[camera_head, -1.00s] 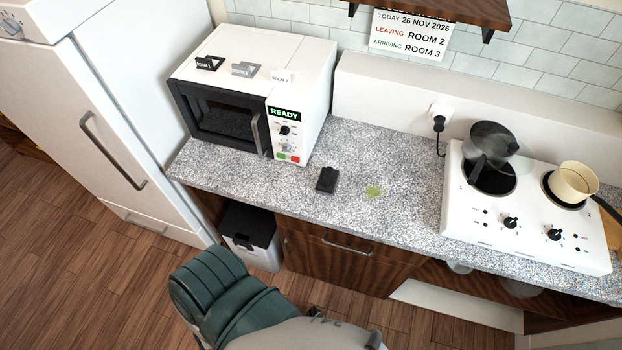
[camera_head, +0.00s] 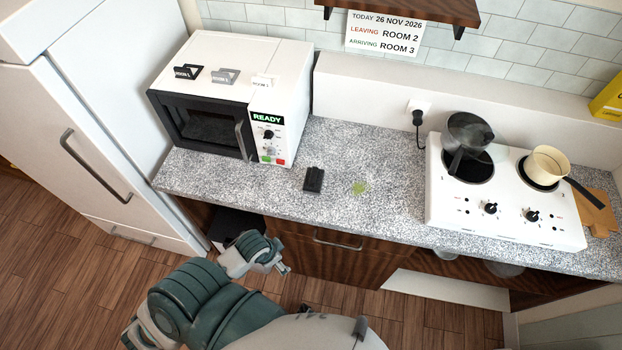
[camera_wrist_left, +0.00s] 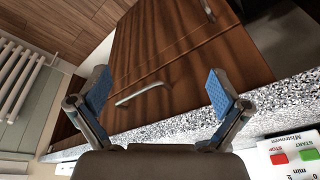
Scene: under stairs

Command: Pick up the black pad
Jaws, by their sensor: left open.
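The black pad (camera_head: 314,179) is a small dark block lying on the speckled grey counter (camera_head: 240,190), right of the microwave and near the front edge. In the left wrist view my left gripper (camera_wrist_left: 154,95) is open and empty, with blue finger pads spread and the wooden cabinet front beyond. The pad does not show in the wrist view. My right gripper is not seen.
A white microwave (camera_head: 235,75) marked READY carries several small tags on top. A hob (camera_head: 505,205) holds a dark pot (camera_head: 468,135) and a cream pan (camera_head: 547,162). A tall fridge (camera_head: 95,130) stands left. The counter around the pad is mostly clear.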

